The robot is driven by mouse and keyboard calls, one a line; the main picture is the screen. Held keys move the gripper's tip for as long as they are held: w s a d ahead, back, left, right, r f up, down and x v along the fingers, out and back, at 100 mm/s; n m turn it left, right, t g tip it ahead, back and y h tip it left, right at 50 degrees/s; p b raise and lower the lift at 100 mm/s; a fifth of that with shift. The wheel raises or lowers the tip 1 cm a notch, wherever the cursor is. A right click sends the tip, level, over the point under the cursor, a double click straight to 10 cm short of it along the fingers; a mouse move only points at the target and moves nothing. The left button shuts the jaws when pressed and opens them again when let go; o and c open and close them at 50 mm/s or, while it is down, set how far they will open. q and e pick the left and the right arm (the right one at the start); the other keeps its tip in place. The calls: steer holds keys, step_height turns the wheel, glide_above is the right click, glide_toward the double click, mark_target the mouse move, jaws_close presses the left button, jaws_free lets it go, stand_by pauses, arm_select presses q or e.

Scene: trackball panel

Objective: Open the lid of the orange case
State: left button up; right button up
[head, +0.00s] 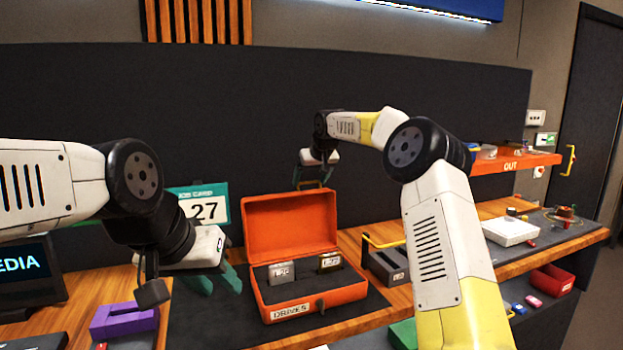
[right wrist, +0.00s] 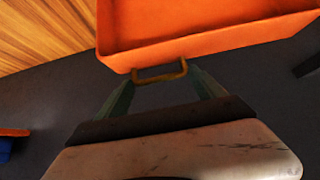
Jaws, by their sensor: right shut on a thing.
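The orange case (head: 312,302) sits on the dark mat with its lid (head: 290,222) standing up, open at the back. My right gripper (head: 313,182) is at the lid's top edge. In the right wrist view its green fingers (right wrist: 160,88) are shut on the lid's yellowish handle (right wrist: 160,72), with the orange lid (right wrist: 200,35) beyond. My left gripper (head: 215,281) is left of the case, its green fingers apart with nothing seen between them.
A purple block (head: 124,320) lies at the lower left. A dark holder with a yellow handle (head: 388,263) stands right of the case. A sign with 27 (head: 204,207) stands behind my left arm. A white device (head: 510,231) and a red bin (head: 550,280) are at the right.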

steer(key=shift+w+a+r, duration=0.15)
steer(key=shift+w+r, duration=0.05)
steer(key=shift+w, duration=0.15)
steer(key=o, duration=1.7)
steer(key=shift+o, duration=0.7)
steer(key=shift+f, duration=0.15)
steer(key=v, duration=0.7)
steer(key=shift+s+r, duration=0.2)
steer(key=shift+r, duration=0.15)
